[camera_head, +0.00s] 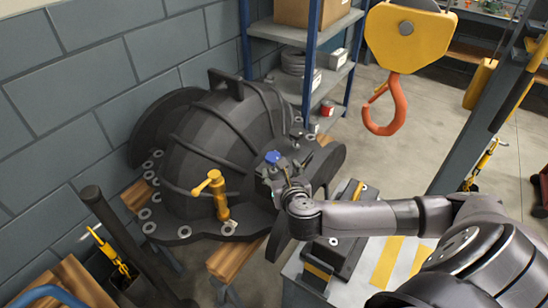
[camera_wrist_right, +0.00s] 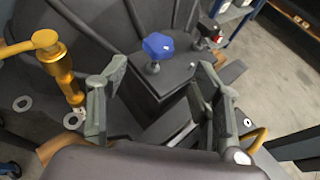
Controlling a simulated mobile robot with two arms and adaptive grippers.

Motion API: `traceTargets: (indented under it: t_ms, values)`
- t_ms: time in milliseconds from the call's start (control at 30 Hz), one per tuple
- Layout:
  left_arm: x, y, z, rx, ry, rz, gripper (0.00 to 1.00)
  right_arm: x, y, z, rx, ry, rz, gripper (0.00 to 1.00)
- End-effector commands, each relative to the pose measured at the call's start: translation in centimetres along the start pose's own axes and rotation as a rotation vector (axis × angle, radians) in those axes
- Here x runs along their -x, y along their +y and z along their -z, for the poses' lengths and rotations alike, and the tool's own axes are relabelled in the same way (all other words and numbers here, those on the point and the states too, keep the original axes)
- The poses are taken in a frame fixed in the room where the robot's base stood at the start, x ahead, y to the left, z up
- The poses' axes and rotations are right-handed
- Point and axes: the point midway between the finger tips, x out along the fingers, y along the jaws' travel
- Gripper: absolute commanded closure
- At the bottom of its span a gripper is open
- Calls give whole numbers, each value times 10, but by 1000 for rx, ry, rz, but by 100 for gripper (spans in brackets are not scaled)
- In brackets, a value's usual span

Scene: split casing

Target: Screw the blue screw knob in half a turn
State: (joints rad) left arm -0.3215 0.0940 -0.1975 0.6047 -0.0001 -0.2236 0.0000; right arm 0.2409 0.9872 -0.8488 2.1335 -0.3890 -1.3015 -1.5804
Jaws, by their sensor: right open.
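The blue screw knob (camera_head: 272,157) sits on top of the dark casing's (camera_head: 219,130) block, on its right side. In the right wrist view the knob (camera_wrist_right: 158,45) is a lobed blue head on a short metal stem, upright above a dark block. My right gripper (camera_head: 282,170) is close beside the knob. In the wrist view its two fingers (camera_wrist_right: 160,85) are spread wide with nothing between them. The knob shows beyond the fingertips, between them in the picture, and appears untouched. My left gripper is not in view.
A yellow T-handled tool (camera_head: 216,194) stands upright on the casing flange. A second knob, red and black (camera_wrist_right: 209,32), sits right of the blue one. An orange crane hook (camera_head: 388,105) hangs at the back. A shelf rack (camera_head: 312,60) stands behind the casing.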

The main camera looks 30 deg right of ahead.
Motion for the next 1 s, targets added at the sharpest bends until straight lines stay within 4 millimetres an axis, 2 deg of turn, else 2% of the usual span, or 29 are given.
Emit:
traceTargets:
  t_ms: [133,333,500,700,933,1000]
  values:
    - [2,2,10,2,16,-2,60,-34,0,-1,-2,-1,3,41]
    - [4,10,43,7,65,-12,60,-75,0,0,-3,0,1,41]
    - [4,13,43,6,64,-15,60,-97,0,0,-2,0,0,41]
    - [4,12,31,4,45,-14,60,-107,1,1,-2,2,-1,41]
    - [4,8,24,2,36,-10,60,-108,1,1,-2,1,-1,41]
    - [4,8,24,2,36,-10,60,-108,0,1,-2,1,-1,44]
